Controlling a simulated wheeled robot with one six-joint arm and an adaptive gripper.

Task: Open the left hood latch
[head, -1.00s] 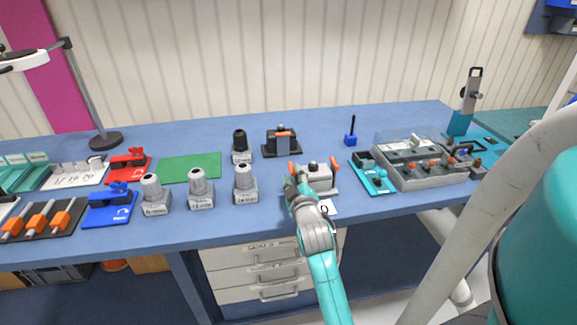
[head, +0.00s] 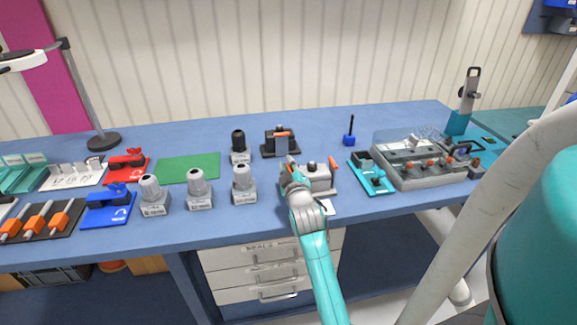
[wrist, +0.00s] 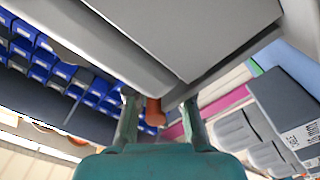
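The grey hood (head: 318,178) sits on a pale base near the front edge of the bench. Its right orange latch (head: 333,164) stands up, tilted outward. The left orange latch (wrist: 155,112) shows between my fingers in the wrist view; in the head view it is mostly hidden behind my gripper (head: 289,172). My gripper is at the hood's left side. In the wrist view its two fingers (wrist: 160,122) are apart, one on each side of the latch, below the large grey body of the hood. I cannot tell whether either finger touches the latch.
A black-based hood with an orange lever (head: 281,142) stands behind. Several grey connectors, one of them here (head: 242,184), stand to the left. A teal fixture (head: 371,179) and a grey tray of parts (head: 430,181) are to the right. Bare blue bench lies between them.

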